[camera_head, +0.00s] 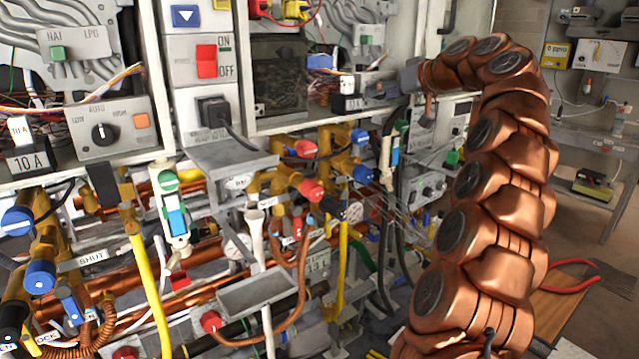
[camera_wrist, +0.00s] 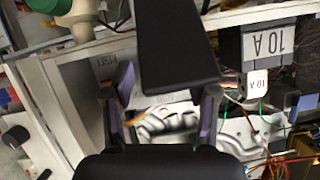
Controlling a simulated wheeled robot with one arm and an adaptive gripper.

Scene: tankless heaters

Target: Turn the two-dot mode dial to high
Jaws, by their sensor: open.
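A mode dial (camera_head: 103,134) with a black knob sits on a grey panel at the left in the head view, under small LOW, AUTO and HIGH lettering. I cannot make out any dots, so I cannot tell whether this is the two-dot dial. My gripper (camera_wrist: 162,115) is open in the wrist view, its two fingers apart. Beyond it is a pale panel (camera_wrist: 75,75) with upside-down lettering, partly hidden by my gripper; no knob is clear between the fingers. In the head view, my gripper (camera_head: 411,80) is small and partly hidden near the middle heater.
A 10 A block (camera_head: 30,162) and loose wires are left of the dial. A red ON/OFF switch (camera_head: 206,61) and a plugged black cord (camera_head: 214,111) are to its right. Pipes, valves and a metal tray (camera_head: 262,292) crowd the space below.

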